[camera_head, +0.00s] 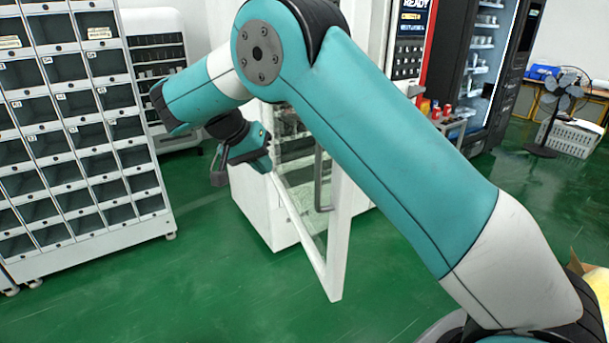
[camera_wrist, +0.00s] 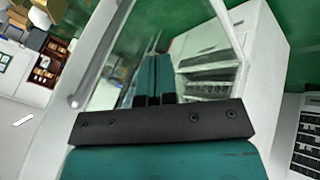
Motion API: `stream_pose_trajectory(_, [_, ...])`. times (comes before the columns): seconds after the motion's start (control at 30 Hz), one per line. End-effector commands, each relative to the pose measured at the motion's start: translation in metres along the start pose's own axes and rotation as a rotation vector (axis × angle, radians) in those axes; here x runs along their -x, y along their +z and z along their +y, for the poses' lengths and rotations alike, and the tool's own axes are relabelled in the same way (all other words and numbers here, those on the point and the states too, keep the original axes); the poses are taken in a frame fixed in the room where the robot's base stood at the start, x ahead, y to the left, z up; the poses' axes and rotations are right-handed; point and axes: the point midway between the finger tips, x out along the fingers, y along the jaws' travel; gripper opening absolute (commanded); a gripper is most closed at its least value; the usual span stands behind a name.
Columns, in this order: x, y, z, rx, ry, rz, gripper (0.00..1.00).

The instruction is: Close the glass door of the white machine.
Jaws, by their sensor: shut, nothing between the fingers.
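The white machine (camera_head: 257,210) stands behind my arm in the head view, partly hidden by it. Its glass door stands open toward the camera, with a white frame (camera_head: 336,245) and a grey upright handle (camera_head: 320,180). In the wrist view the door frame (camera_wrist: 102,42) and handle (camera_wrist: 95,65) lie left of the fingers, and the machine's white body (camera_wrist: 268,55) lies right. My gripper (camera_head: 218,168) is left of the door and near the machine's front. It is shut and empty in the wrist view (camera_wrist: 154,62). Whether it touches the glass I cannot tell.
A white locker rack (camera_head: 75,110) stands at the left. A black vending machine (camera_head: 490,60) stands at the back right, with a black fan (camera_head: 560,100) beyond it. Green floor (camera_head: 190,270) is clear between the rack and the door.

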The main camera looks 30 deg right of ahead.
Motion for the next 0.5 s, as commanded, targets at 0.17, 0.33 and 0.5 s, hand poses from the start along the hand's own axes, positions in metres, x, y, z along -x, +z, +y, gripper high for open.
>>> stream_pose_trajectory(0.17, [-0.003,0.0,-0.005,-0.148,0.076,-0.001,0.0])
stream_pose_trajectory(0.33, [-0.019,0.001,-0.005,-0.176,0.092,0.0,0.0])
stream_pose_trajectory(0.5, [-0.05,0.001,0.0,-0.173,0.093,-0.003,0.0])
